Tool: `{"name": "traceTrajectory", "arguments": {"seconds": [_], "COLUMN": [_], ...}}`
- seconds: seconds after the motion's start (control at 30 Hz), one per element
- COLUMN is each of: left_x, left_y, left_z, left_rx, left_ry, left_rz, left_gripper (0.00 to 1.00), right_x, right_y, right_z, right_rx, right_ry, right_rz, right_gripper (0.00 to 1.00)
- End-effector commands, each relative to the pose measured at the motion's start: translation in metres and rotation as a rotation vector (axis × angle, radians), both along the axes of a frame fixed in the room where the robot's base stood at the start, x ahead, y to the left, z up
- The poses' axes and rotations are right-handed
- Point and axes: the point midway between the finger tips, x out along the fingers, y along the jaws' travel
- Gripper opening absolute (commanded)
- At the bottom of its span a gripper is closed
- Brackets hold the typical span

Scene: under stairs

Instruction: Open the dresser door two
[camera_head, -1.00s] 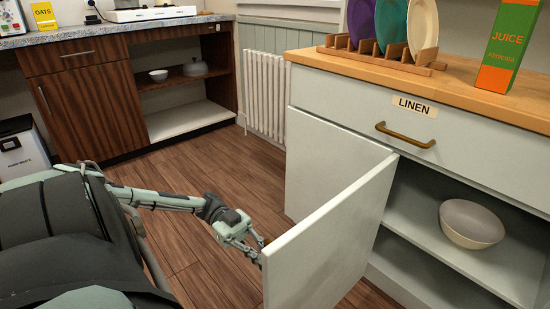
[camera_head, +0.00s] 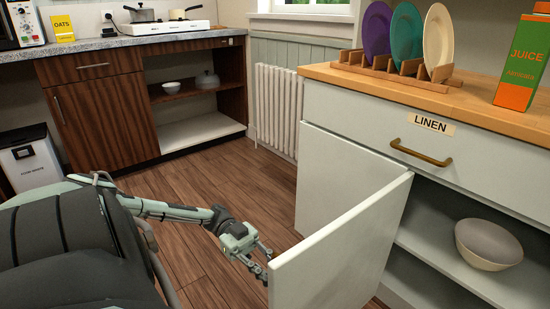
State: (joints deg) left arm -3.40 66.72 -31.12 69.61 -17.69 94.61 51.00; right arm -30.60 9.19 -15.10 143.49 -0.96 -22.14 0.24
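A pale grey-white dresser door (camera_head: 345,245) stands swung well out from the dresser (camera_head: 345,170), below and left of the drawer with the LINEN label (camera_head: 431,124). Its outer face is turned away from me, so any handle there is hidden. The open compartment behind it shows a beige bowl (camera_head: 488,244) on a shelf. My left gripper (camera_head: 266,264) is just left of the door's free edge, near its top corner. Its fingers look spread with a gap between them. The door edge lies close to the tips, and I cannot tell whether they touch. My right gripper is not in view.
A wooden plate rack (camera_head: 392,68) and a juice carton (camera_head: 522,62) stand on the dresser top. A white radiator (camera_head: 277,108) and a dark wood cabinet (camera_head: 98,120) are behind. Wooden floor (camera_head: 215,185) between them is clear. A white bin (camera_head: 30,158) stands at the left.

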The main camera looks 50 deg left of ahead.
Motion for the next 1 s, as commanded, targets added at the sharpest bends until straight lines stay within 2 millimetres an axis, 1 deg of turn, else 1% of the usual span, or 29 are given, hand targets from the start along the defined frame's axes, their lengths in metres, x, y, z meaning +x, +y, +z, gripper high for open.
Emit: {"name": "traceTrajectory", "arguments": {"seconds": [0.13, 0.23, 0.5, 0.63, 0.77, 1.0], "left_x": [0.001, 0.001, -0.002, -0.003, -0.005, -0.005], "left_y": [0.001, 0.01, 0.054, 0.069, 0.074, 0.075], "left_z": [0.0, 0.0, 0.0, 0.0, 0.0, 0.0], "left_rx": [0.0, 0.002, 0.001, 0.0, -0.001, -0.001], "left_ry": [-0.002, -0.002, -0.002, -0.002, -0.002, -0.001], "left_rz": [0.002, 0.004, 0.005, 0.003, 0.001, 0.001], "left_gripper": [0.2, 0.2, 0.2, 0.2, 0.2, 0.2], "right_x": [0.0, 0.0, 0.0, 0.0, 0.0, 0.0], "right_y": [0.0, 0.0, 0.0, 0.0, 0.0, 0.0], "right_z": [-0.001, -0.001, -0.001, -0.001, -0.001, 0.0], "right_rx": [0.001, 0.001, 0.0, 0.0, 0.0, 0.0], "right_ry": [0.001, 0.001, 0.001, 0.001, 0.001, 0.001], "right_rz": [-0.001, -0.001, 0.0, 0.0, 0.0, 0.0], "right_gripper": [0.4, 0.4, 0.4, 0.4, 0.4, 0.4]}}
